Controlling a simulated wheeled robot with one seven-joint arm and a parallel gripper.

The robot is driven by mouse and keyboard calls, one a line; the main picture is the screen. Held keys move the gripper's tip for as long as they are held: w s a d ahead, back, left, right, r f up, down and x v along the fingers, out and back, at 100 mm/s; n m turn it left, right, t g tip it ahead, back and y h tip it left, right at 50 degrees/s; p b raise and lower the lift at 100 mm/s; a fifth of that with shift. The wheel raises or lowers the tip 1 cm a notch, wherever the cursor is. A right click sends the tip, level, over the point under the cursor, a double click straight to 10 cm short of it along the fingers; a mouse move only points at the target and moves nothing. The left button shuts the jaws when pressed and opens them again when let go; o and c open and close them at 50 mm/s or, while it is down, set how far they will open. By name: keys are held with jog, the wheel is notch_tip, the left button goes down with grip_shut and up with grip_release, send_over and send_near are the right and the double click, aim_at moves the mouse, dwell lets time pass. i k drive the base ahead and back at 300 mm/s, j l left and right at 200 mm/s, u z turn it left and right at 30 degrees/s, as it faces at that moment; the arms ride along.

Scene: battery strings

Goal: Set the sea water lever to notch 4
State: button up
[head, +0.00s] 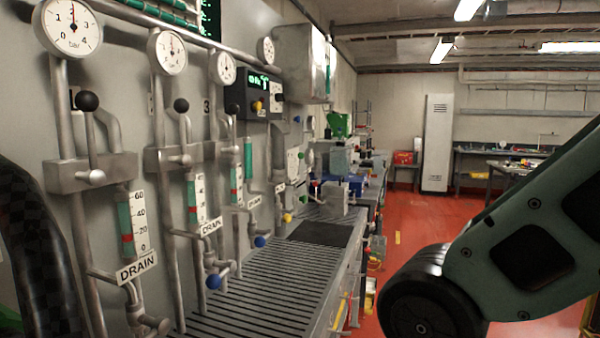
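Upright levers with black ball knobs stand along the wall panel at left: a near one (88,102), a middle one (181,105) and a far one (232,108). Each rises from a grey block on a vertical pipe. I see no readable sea water label and no notch numbers, so I cannot tell which lever is the sea water one or its setting. My gripper is not in view.
Round bar gauges (72,27) sit above the levers, with scaled tubes (131,225) and DRAIN plates (137,267) below. A slatted bench top (262,285) runs along the panel. Part of my arm fills the lower right. The red floor (420,210) is open beyond.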

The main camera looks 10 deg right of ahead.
aim_at(301, 155)
jog(key=i+l, duration=0.15)
jog(key=i, duration=0.15)
jog(key=i+l+u, duration=0.15)
jog(key=l, duration=0.45)
jog(key=l+u, duration=0.15)
jog(key=l, duration=0.45)
